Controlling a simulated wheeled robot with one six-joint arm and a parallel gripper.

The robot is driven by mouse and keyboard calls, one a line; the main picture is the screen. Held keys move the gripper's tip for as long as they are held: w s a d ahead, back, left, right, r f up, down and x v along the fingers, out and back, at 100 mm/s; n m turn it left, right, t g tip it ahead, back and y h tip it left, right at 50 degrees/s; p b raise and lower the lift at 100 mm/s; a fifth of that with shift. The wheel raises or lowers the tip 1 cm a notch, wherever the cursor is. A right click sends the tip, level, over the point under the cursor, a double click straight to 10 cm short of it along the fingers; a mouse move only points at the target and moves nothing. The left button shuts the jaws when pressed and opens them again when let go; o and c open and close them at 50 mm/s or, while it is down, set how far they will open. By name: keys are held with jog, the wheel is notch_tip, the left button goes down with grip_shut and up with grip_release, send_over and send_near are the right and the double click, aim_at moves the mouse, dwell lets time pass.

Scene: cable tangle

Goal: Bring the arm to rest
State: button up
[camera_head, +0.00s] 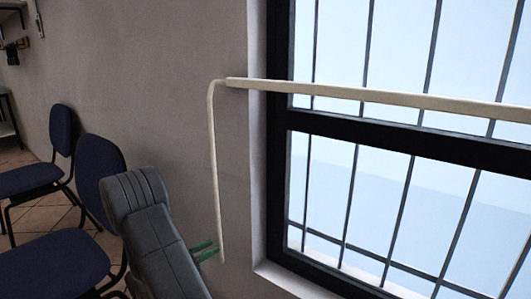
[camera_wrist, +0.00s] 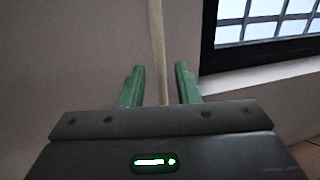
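My gripper (camera_head: 210,250) is at the lower middle of the head view, its green fingertips close to the lower end of a hanging cream cable (camera_head: 213,160). In the wrist view my gripper (camera_wrist: 159,68) has its two green fingers apart. The cable (camera_wrist: 157,45) runs down the picture in the gap between them, touching neither finger. How deep it sits between the fingers I cannot tell. My dark grey arm reaches up from the bottom of the head view, bent at a rounded joint.
A long cream bar or cable (camera_head: 370,95) crosses in front of the barred window (camera_head: 400,190) and meets the hanging length at its left end. Blue chairs (camera_head: 52,263) stand at the lower left, close to my arm. A grey wall (camera_head: 140,70) is behind.

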aim_at(220, 241)
jog(key=b+x, duration=0.1)
jog(key=x, duration=0.4)
jog(key=shift+r, duration=0.3)
jog(key=shift+a, duration=0.1)
